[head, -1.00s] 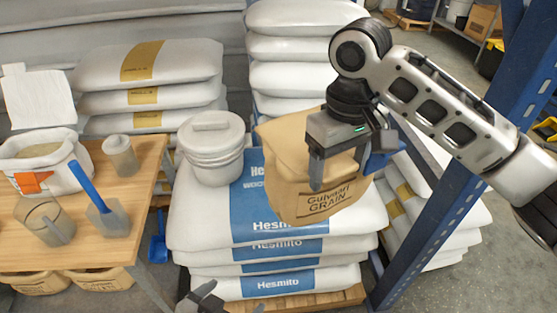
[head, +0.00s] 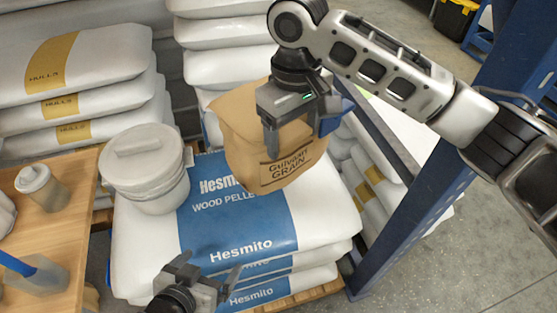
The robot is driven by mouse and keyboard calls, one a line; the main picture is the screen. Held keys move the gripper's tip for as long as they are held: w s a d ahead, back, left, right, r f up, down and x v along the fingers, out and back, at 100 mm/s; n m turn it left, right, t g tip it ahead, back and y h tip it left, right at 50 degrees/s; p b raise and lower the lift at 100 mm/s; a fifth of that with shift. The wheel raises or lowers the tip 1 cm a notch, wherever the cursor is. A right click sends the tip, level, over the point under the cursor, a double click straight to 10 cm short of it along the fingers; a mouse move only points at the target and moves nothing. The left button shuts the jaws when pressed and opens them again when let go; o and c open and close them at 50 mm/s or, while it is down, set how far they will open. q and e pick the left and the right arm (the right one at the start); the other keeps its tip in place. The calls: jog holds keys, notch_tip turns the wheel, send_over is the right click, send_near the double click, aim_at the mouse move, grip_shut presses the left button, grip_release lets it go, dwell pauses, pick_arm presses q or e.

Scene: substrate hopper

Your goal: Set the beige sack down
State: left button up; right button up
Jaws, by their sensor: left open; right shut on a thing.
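The beige sack (head: 250,135), printed "Gulvaari GRAIN", is over the back right of the top white and blue Hesmito sack (head: 240,222) of a stack. My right gripper (head: 292,140) is shut on the beige sack's upper part from above. The sack looks upright; its base is close over the pile, and I cannot tell whether it touches. My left gripper (head: 208,272) is open and empty at the front edge of the stack, low in the view.
A lidded white bucket (head: 147,170) stands on the stack's left part. A wooden table (head: 62,225) with a grey-lidded cup (head: 42,187) and a blue-handled scoop (head: 35,272) is at left. A blue rack post (head: 425,195) rises at right. The stack's front middle is clear.

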pick_arm(q)
jog(key=shift+s+f, duration=0.1)
jog(key=shift+s, duration=0.05)
pick_arm(e)
jog(key=shift+w+f, duration=0.1)
jog(key=shift+f, duration=0.85)
pick_arm(q)
jog(key=shift+w, duration=0.3)
pick_arm(e)
jog(key=shift+f, duration=2.65)
jog(key=o, duration=2)
jog(key=shift+f, duration=0.15)
pick_arm(q)
jog(key=shift+s, duration=0.2)
pick_arm(e)
notch_tip(320, 180, up, 12)
jog(key=shift+r, duration=0.1)
pick_arm(q)
jog(key=shift+w, duration=0.15)
